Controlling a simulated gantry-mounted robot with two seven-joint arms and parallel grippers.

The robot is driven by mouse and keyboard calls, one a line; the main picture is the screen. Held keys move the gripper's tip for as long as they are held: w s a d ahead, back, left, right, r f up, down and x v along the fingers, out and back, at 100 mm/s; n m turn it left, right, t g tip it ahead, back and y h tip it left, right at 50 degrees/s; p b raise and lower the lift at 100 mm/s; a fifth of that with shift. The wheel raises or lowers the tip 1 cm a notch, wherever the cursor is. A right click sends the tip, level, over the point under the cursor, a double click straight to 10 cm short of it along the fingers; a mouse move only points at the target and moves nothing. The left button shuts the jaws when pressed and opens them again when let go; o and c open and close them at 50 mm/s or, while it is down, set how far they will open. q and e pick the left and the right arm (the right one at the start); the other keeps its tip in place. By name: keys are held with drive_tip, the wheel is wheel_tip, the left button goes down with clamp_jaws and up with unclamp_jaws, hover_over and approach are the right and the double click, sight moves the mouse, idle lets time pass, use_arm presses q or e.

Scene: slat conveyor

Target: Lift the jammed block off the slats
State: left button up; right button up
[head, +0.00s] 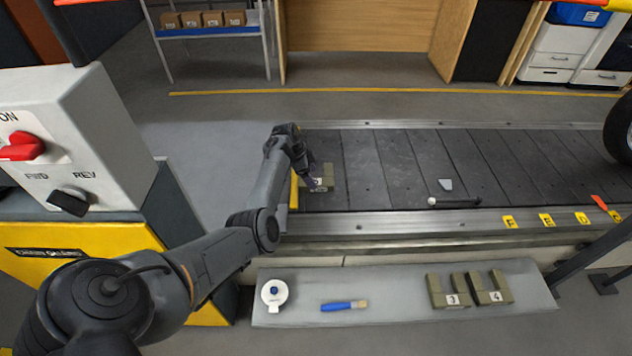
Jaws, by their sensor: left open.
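An olive block (327,172) with a white label lies on the dark slats (405,165) at the left end of the conveyor. My left gripper (317,183) is open and is right at this block. The hand and fingers cover part of the block, and I cannot tell whether the fingers touch it. The label is too small and covered to read surely. My right gripper is not in view.
A grey shelf (400,297) in front of the conveyor holds a white round item (275,293), a blue-handled brush (343,305) and olive blocks labelled 3 (436,290) and 4 (502,283). A light grey piece (445,184) and a rod (455,203) lie on the conveyor. A control box (95,130) stands left.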

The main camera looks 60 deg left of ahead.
use_arm(q)
drive_tip(key=b+x, duration=0.3)
drive_tip(key=x, duration=0.1)
drive_tip(key=shift+s+f, duration=0.1)
drive_tip(key=shift+s, duration=0.05)
